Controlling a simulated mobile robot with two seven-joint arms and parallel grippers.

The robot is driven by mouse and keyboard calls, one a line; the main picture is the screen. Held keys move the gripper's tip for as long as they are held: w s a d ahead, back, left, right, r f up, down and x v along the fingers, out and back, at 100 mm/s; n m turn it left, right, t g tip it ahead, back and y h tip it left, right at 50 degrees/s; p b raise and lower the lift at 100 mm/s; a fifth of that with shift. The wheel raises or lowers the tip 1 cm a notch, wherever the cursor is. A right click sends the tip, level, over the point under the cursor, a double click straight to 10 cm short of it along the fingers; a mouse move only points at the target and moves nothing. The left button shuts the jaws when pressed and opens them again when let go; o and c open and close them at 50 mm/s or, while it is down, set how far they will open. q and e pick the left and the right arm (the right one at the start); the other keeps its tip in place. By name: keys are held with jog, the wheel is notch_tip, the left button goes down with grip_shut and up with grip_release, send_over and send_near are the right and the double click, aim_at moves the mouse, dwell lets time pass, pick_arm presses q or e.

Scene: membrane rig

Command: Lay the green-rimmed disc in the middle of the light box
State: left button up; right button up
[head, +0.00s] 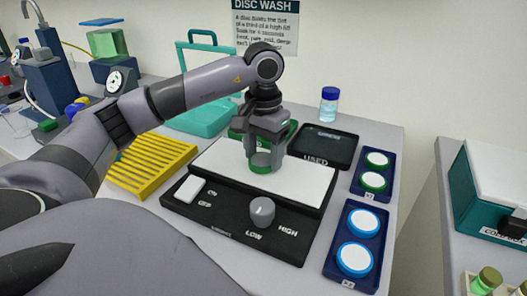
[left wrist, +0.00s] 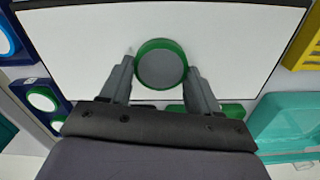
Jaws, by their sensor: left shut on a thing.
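The light box has a bare white panel (head: 305,183) on a black body with a knob, a switch and the words LOW and HIGH. I cannot tell whether the disc touches the panel. My right gripper is not in view.
A navy tray (head: 388,189) holds two more green-rimmed discs; another (head: 380,243) holds two blue-rimmed ones. A black USED tray (head: 342,150) and a bottle (head: 329,105) stand behind. A yellow rack (head: 150,165) and a teal carrier (head: 205,119) are at left. Another green item is partly hidden behind my gripper.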

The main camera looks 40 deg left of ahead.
aim_at(264, 159)
pick_arm(q)
jog(key=shift+f, duration=0.2)
jog(key=o, duration=1)
jog(key=shift+r, duration=0.1)
jog(key=shift+o, duration=0.2)
jog(key=shift+r, duration=0.1)
jog(key=shift+r, duration=0.25)
notch_tip(264, 159, up, 5)
jog(key=shift+w+r, duration=0.1)
notch_tip(264, 159, up, 6)
jog(key=p, duration=0.3)
jog(key=shift+r, duration=0.25)
